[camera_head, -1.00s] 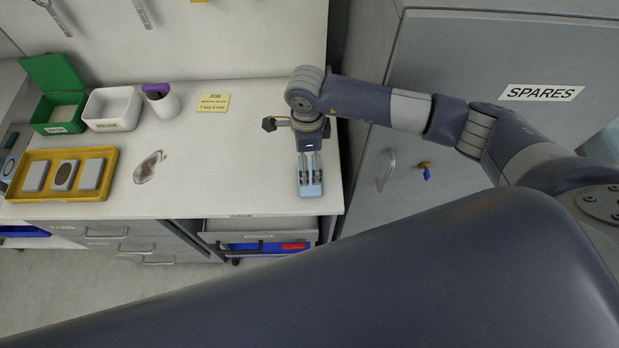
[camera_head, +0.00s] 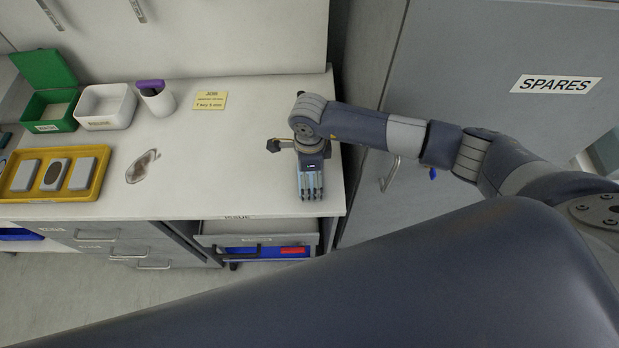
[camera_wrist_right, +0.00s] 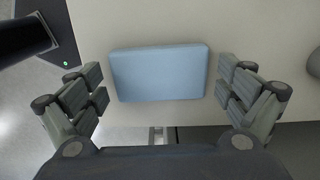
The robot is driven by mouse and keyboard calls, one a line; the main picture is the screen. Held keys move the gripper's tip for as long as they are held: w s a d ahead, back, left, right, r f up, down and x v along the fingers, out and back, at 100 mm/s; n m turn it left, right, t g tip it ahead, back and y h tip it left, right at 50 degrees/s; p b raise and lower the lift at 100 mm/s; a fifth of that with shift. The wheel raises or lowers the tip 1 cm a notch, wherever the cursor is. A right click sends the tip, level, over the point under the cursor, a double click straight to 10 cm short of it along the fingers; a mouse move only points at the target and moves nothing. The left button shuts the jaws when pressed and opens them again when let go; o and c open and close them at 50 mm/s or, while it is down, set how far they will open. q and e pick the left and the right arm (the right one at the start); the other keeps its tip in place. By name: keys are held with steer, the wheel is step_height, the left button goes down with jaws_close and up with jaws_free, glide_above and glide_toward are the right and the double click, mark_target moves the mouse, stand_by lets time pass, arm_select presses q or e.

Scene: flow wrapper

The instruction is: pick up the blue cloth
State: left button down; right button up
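The blue cloth (camera_wrist_right: 160,72) is a light blue folded pad lying flat on the white worktop, near its front edge. In the right wrist view it lies between the two spread fingers of my right gripper (camera_wrist_right: 162,88), with a small gap on each side. My right gripper (camera_head: 310,190) is open and points down over the cloth in the head view, where its fingers hide most of the cloth. I cannot tell the exact height of the fingertips above the worktop. My left gripper is not in view.
A yellow tray (camera_head: 97,191) with several pads, a green box (camera_head: 45,126), a white bin (camera_head: 108,122) and a purple-topped container (camera_head: 158,103) stand left on the worktop. An open drawer (camera_head: 212,240) is below; the SPARES cabinet (camera_head: 480,75) is right.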

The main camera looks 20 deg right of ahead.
steer(key=c, duration=0.3)
steer(key=shift+r, duration=0.2)
steer(key=shift+r+b, duration=0.6)
steer(key=shift+s+a+r+b, duration=0.15)
steer(key=shift+r+b, duration=0.15)
steer(key=shift+r, duration=0.15)
steer(key=shift+s+a+r+b, duration=0.15)
steer(key=shift+r+b, duration=0.15)
steer(key=shift+r, duration=0.1)
steer(key=s+a+r+b, duration=0.1)
steer(key=s+a+b, duration=0.3)
steer(key=s+a, duration=0.6)
steer(key=shift+s+a+r+b, duration=0.3)
steer(key=shift+s+r+b, duration=0.05)
steer(key=shift+s+r, duration=0.1)
